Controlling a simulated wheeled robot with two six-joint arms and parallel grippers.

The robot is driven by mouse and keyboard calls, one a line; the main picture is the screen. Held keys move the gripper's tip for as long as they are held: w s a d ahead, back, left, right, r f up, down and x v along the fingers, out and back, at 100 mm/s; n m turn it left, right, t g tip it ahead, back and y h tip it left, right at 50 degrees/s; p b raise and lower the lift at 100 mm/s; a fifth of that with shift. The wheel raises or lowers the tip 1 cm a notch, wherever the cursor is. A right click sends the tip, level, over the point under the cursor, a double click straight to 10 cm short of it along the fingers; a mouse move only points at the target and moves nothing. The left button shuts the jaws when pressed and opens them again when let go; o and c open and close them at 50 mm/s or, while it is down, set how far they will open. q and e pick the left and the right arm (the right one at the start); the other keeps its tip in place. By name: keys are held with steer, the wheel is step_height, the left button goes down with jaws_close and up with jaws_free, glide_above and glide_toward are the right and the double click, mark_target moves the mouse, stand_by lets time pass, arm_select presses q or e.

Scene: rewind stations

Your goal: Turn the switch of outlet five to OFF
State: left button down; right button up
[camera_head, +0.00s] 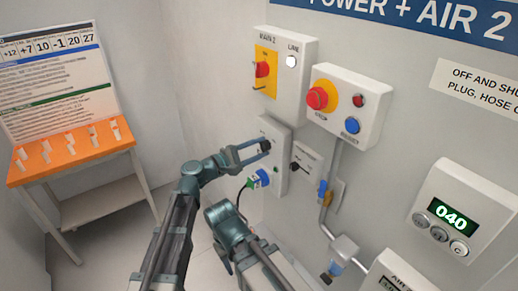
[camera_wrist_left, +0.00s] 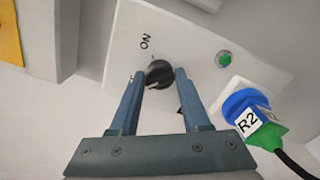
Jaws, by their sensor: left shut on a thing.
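A black rotary switch knob (camera_wrist_left: 159,73) sits on a white outlet box (camera_wrist_left: 190,38) in the left wrist view, with the word ON printed near it. The knob's exact pointing is hard to tell. My left gripper (camera_wrist_left: 158,78) is shut on this knob, one finger on each side. In the head view, the left gripper (camera_head: 262,147) reaches the same box (camera_head: 270,126) on the wall. The outlet's number is not readable. My right arm shows low in the head view, but I cannot make out its gripper.
A blue plug (camera_wrist_left: 243,104) labelled R2, with a green collar and black cable, sits beside the switch near a green lamp (camera_wrist_left: 224,58). Above are a yellow-red main switch (camera_head: 264,70) and a red-button box (camera_head: 346,105). An orange-topped table (camera_head: 70,152) stands left.

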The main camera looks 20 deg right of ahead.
arm_select(q)
steer(key=shift+c, duration=2.1)
jaws_free()
steer(key=shift+a, duration=0.1)
steer(key=v, duration=1.3)
steer(key=shift+a, duration=0.35)
steer(key=shift+s, duration=0.1)
